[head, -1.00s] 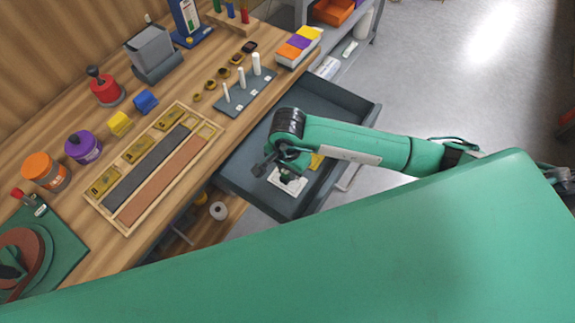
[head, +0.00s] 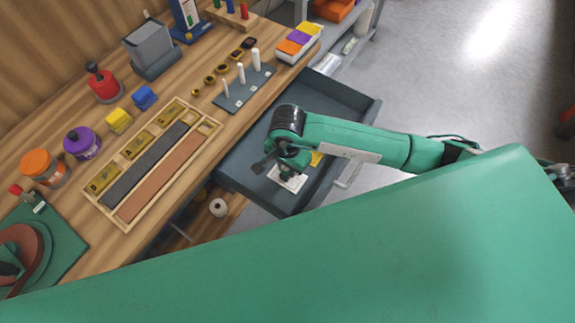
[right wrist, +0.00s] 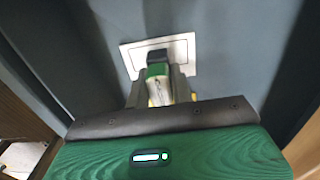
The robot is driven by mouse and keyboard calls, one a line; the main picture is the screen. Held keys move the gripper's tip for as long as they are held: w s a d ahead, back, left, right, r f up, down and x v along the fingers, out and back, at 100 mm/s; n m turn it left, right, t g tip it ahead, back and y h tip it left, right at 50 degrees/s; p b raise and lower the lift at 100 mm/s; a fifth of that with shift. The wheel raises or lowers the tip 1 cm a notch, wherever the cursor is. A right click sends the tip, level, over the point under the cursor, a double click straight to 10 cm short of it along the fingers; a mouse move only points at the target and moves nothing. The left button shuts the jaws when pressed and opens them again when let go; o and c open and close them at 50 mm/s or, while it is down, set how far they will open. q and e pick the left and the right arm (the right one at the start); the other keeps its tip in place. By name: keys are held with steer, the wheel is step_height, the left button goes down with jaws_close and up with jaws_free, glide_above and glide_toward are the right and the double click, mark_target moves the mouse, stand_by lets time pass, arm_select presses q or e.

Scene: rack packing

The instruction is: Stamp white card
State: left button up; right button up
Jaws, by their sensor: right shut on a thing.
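The white card (head: 290,183) lies flat on the floor of the open grey drawer (head: 240,178). It also shows in the right wrist view (right wrist: 187,48), with a thin printed border line. My right gripper (head: 287,172) points down over the card. In the right wrist view my right gripper (right wrist: 158,88) is shut on a small stamp-like thing with a green body (right wrist: 158,70) and a black end (right wrist: 157,56). The black end overlaps the card; I cannot tell whether it touches. My left gripper is out of view.
A yellow thing (head: 317,158) lies in the drawer beside the card, partly hidden by my arm. The drawer walls surround the gripper closely. The wooden bench (head: 75,210) holds a wooden tray (head: 128,226), several jars and a peg board (head: 240,95).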

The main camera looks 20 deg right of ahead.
steer(key=shift+f+b, duration=0.35)
steer(key=shift+f, duration=0.05)
steer(key=shift+f+b, duration=0.1)
steer(key=shift+b, duration=0.2)
stand_by(1.7)
step_height(320, 180, up, 2)
steer(key=shift+p, duration=0.55)
steer(key=shift+r+p, duration=1.05)
steer(key=shift+r, duration=1.5)
